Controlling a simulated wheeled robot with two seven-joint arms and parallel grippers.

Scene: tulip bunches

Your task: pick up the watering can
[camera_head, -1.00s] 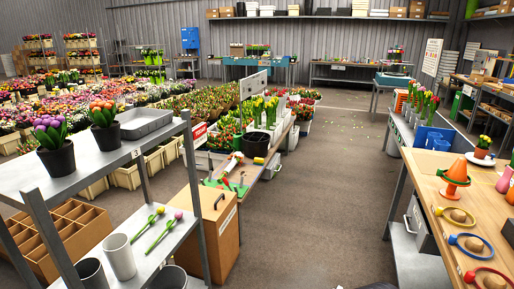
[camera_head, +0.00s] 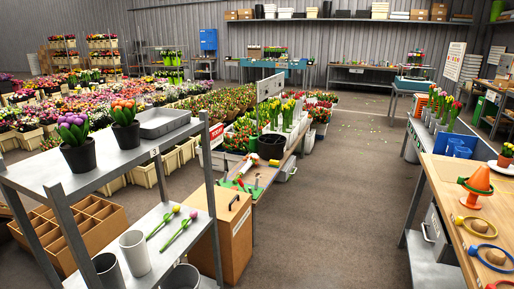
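I cannot make out a watering can with certainty in the head view. A small red and white object (camera_head: 246,167) lies on the bench in the middle, near a green mat (camera_head: 238,187) with hand tools, but it is too small to identify. Neither of my grippers is in view.
The floor (camera_head: 330,220) between is clear.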

